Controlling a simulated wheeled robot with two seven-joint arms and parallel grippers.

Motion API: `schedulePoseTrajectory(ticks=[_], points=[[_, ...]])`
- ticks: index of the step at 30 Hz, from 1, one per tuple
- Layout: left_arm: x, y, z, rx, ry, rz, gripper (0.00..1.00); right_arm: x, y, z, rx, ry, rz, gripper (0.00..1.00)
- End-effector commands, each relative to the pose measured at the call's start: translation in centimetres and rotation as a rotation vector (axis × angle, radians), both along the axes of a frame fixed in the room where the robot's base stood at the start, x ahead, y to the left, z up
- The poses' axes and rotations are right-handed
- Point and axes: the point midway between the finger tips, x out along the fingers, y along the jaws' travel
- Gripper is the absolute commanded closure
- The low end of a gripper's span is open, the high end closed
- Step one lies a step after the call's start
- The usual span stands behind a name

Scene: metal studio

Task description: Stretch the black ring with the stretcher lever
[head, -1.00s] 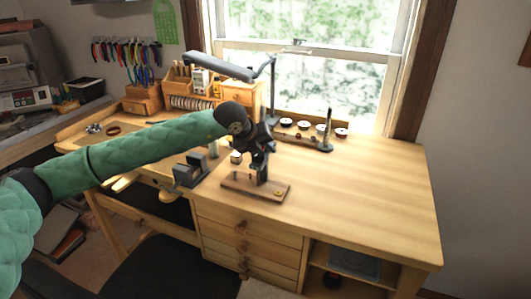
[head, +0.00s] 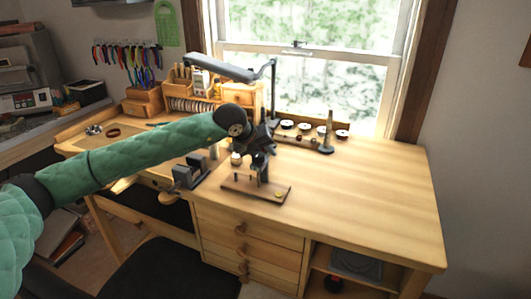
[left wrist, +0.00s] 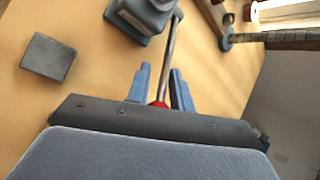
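In the left wrist view, a metal lever (left wrist: 171,48) runs from a grey stretcher body (left wrist: 143,14) at the top down between my fingers, ending in red. My left gripper (left wrist: 159,80) has its two blue-grey fingers apart, one on each side of the lever, with a gap visible. In the head view the left gripper (head: 262,168) hangs low over the middle of the workbench, and my green arm covers part of the area left of it. I cannot make out the black ring. My right gripper is not in view.
A wooden base (head: 240,187) lies under the gripper in the head view. A grey block (head: 188,174) stands to its left; a block also shows in the wrist view (left wrist: 48,58). An upright mandrel (head: 328,132) stands at the back. The bench's right side (head: 385,195) is clear.

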Motion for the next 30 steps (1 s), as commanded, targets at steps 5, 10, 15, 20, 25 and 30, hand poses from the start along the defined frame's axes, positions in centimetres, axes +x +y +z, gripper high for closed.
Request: schedulePoseTrajectory(ticks=[5, 10, 15, 20, 25, 30], points=[[0.0, 0.0, -0.1, 0.001, 0.001, 0.000, 0.58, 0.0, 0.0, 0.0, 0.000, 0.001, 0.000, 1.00], [0.0, 0.0, 0.0, 0.000, 0.000, 0.000, 0.58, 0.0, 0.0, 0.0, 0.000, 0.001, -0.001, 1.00], [-0.4, 0.4, 0.5, 0.000, 0.000, 0.001, 0.58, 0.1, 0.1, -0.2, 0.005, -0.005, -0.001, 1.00], [-1.4, 1.4, 2.1, 0.000, -0.001, 0.000, 0.58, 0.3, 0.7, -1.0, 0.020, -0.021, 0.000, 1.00], [-2.6, 2.6, 4.1, 0.000, -0.001, 0.000, 0.58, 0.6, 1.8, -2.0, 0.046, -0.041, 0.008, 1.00], [-3.4, 3.2, 5.4, 0.000, 0.002, -0.001, 0.58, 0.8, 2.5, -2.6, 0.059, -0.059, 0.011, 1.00]])
